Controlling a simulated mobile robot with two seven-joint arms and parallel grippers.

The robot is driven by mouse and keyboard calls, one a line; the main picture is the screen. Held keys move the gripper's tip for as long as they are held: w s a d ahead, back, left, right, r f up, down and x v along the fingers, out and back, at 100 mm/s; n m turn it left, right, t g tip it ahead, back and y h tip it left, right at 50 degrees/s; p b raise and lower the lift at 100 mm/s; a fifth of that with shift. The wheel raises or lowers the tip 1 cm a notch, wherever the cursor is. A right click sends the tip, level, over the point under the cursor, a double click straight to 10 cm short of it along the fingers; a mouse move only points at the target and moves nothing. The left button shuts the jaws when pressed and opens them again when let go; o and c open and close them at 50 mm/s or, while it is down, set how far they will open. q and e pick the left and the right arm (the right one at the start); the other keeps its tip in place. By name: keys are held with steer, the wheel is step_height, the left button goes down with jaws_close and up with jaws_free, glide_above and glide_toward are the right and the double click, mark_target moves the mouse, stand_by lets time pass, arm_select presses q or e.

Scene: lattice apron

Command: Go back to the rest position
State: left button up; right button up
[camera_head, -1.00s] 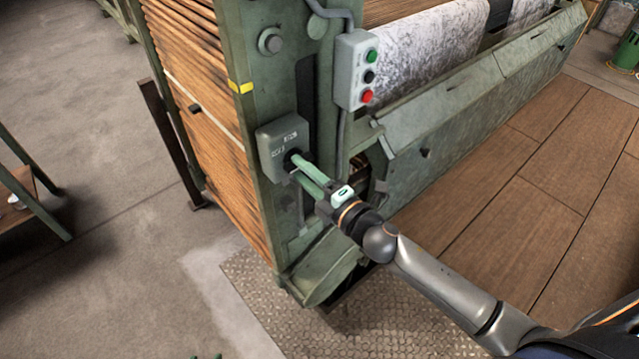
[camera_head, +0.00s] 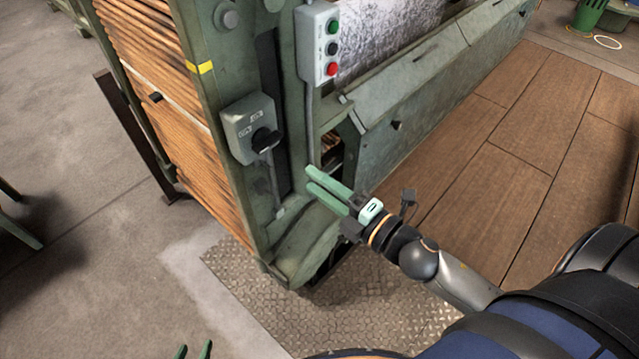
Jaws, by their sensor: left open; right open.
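My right gripper (camera_head: 312,180) is open and empty. Its two green fingers point up and left, in front of the green machine's lower corner. It is apart from the grey switch box (camera_head: 240,118) and its black knob (camera_head: 266,140), which are up and to the left of it. My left gripper (camera_head: 194,350) shows only as two green fingertips at the bottom edge. They stand apart with nothing visible between them; the rest of it is out of frame.
The green machine frame (camera_head: 212,45) stands close to my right gripper. A button box (camera_head: 318,45) with green, black and red buttons hangs on it. A textured metal plate (camera_head: 240,290) lies on the floor below. Brown floor panels (camera_head: 500,200) are clear at the right.

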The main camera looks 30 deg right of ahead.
stand_by(0.5)
arm_select(q)
steer(key=s+a+r+p, duration=0.2)
steer(key=a+r+p, duration=0.1)
steer(key=r+p, duration=0.5)
steer(key=p, duration=0.3)
steer(key=shift+a+n+y, duration=0.2)
steer(key=shift+n+y, duration=0.1)
steer(key=shift+y, duration=0.1)
arm_select(e)
steer(key=s+a+f+m+g+h, duration=0.2)
steer(key=s+f+m+g, duration=0.6)
steer(key=m, duration=1.2)
steer(key=s+f+h, duration=0.1)
steer(key=s+f, duration=0.3)
steer(key=shift+s+a+f+h, duration=0.25)
steer(key=shift+s+f+h, duration=0.1)
steer(key=shift+f+h, duration=0.05)
arm_select(q)
steer(key=shift+w+d+r, duration=0.1)
steer(key=shift+r, duration=0.05)
